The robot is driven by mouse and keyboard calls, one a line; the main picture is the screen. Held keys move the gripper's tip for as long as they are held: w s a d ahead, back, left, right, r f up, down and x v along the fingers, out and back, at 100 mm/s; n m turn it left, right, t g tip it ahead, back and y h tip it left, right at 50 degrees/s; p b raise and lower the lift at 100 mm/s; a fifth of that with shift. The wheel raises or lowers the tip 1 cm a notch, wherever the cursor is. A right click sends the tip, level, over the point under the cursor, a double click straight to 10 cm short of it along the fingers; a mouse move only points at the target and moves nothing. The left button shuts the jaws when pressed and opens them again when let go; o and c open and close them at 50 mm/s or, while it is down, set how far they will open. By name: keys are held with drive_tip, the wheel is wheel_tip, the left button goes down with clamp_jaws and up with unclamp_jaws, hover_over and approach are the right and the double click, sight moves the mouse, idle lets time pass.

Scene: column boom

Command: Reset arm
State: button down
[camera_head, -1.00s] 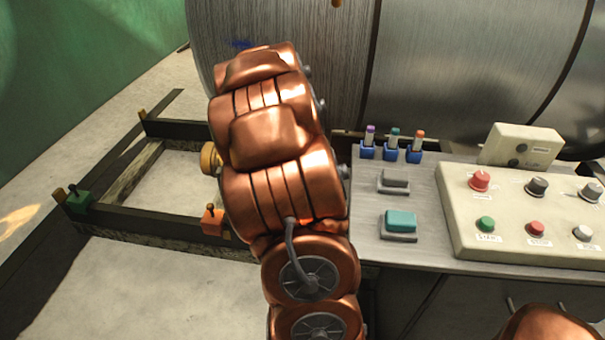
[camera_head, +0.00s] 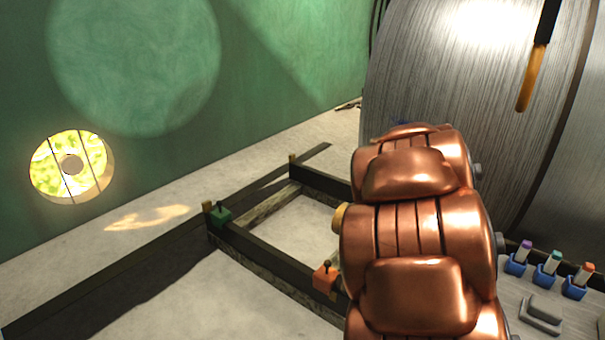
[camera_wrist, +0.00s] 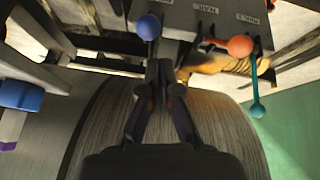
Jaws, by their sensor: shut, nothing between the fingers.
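My gripper (camera_wrist: 160,66) shows in the wrist view with its fingertips close together, shut and empty. It points toward a grey box with labels (camera_wrist: 215,20) that carries a blue ball knob (camera_wrist: 148,27) and an orange ball knob (camera_wrist: 240,46). The blue knob is just left of the fingertips in the picture; I cannot tell whether they touch. In the head view my copper arm fills the lower right, and my gripper is hidden there.
A large metal cylinder (camera_head: 450,90) stands behind my arm. A console (camera_head: 570,325) with several coloured pens (camera_head: 552,262) is at right. A green wall (camera_head: 270,60) has a round window (camera_head: 70,165).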

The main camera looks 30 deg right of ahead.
drive_tip(key=a+r+n+y+p, duration=0.2)
drive_tip(key=a+r, duration=0.1)
drive_tip(key=a, duration=0.8)
drive_tip(key=a+r+n+y+p, duration=0.2)
drive_tip(key=a+r+p, duration=0.15)
drive_tip(key=a, duration=0.65)
drive_tip(key=s+a+r+n+g+y+p, duration=0.1)
drive_tip(key=s+a+r+n+g+p, duration=0.1)
drive_tip(key=s+a, duration=0.6)
drive_tip(key=s+a+r+n+g+p, duration=0.1)
drive_tip(key=s+a+r+n+p, duration=0.1)
drive_tip(key=s+a+r+n, duration=0.2)
drive_tip(key=s+a+r, duration=0.2)
drive_tip(key=s+a, duration=0.2)
drive_tip(key=shift+s+a+n+g+y, duration=0.35)
drive_tip(key=shift+a+n+g+y, duration=0.05)
